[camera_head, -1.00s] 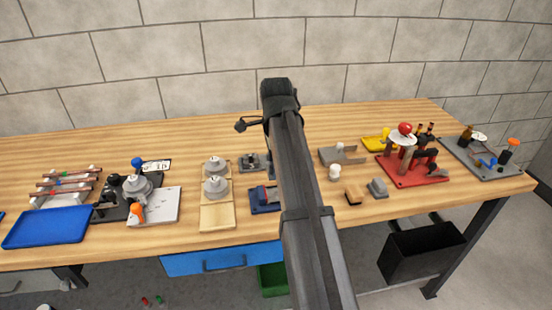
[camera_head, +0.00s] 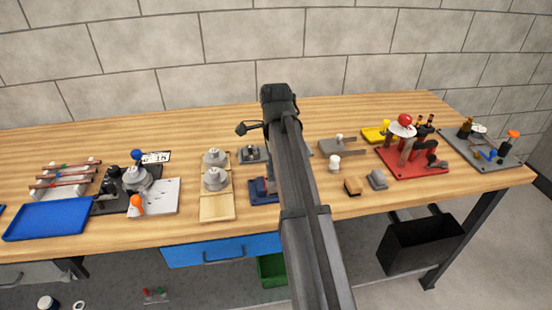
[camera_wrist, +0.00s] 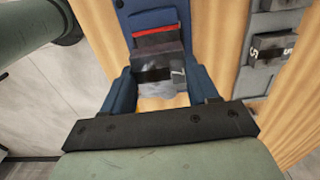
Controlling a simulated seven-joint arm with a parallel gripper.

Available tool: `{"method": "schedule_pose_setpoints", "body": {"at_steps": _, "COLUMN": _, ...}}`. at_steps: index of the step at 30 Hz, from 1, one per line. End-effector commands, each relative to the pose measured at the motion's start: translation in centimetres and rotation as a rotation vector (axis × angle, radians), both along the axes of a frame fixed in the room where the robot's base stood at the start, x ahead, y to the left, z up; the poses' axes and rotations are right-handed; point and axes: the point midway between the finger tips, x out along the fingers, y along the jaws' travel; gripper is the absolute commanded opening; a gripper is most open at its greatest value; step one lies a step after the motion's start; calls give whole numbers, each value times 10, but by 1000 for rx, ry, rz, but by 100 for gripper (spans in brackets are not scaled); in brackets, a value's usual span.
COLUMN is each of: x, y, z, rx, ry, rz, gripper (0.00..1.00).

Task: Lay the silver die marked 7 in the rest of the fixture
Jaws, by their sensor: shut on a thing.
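My gripper (camera_wrist: 160,88) shows in the wrist view with its two blue fingers on either side of a grey-silver die (camera_wrist: 158,60). It is shut on this die, which has a dark face and a pale mark like a 7 at its right end. The blue fixture (camera_wrist: 147,18) with a red strip lies just beyond the die, close to it. I cannot tell whether the die touches the fixture. In the head view the blue fixture (camera_head: 261,192) is partly hidden behind my arm, and my gripper is hidden there too.
A grey block marked 5 (camera_wrist: 262,50) sits on a grey base to the right in the wrist view. In the head view, a wooden board (camera_head: 216,208) with silver round pieces stands left of the fixture. A white cylinder (camera_head: 334,163) and small blocks stand right of my arm.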

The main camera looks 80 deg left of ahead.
Motion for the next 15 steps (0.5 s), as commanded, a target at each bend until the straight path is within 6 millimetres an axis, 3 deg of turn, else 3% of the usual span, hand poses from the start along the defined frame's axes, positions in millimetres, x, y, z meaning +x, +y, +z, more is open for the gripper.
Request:
{"method": "schedule_pose_setpoints", "body": {"at_steps": 6, "x": 0, "y": 0, "z": -15, "rx": -1, "ry": 0, "rz": 0, "gripper": 9}}
{"method": "schedule_pose_setpoints", "body": {"at_steps": 15, "x": 0, "y": 0, "z": -21, "rx": 0, "ry": 0, "rz": 0, "gripper": 9}}
